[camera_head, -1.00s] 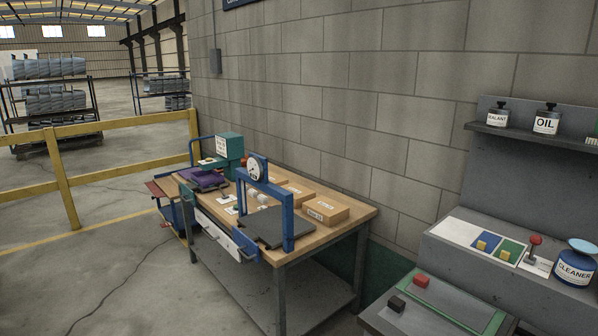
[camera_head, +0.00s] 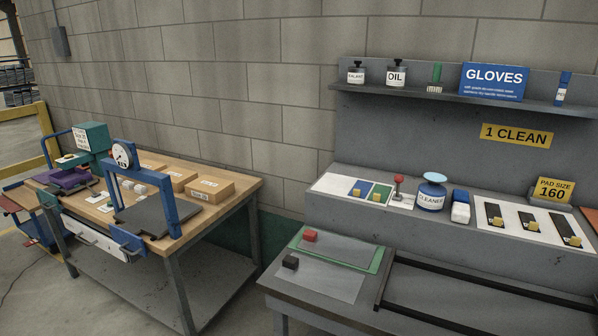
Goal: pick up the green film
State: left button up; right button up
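A green-edged sheet (camera_head: 376,262) lies flat on the left part of the grey bench, with a greyish middle and a red block (camera_head: 309,236) on its far left corner. A grey sheet (camera_head: 335,284) with a black block (camera_head: 290,262) lies just in front of it. A small green card (camera_head: 378,189) with a yellow block on it lies on the raised ledge behind, beside a blue card (camera_head: 361,184). I cannot tell for certain which green piece is the film. Neither of my grippers is in view.
A dark rail frame (camera_head: 470,291) lies right of the sheets. On the ledge stand a cleaner bottle (camera_head: 431,197), a red-knobbed tool (camera_head: 398,184) and pads with yellow blocks (camera_head: 530,222). A wooden table (camera_head: 225,207) with a blue press frame (camera_head: 172,215) stands left, across a gap.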

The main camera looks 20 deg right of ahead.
aim_at(380, 193)
jog(key=z, duration=1.2)
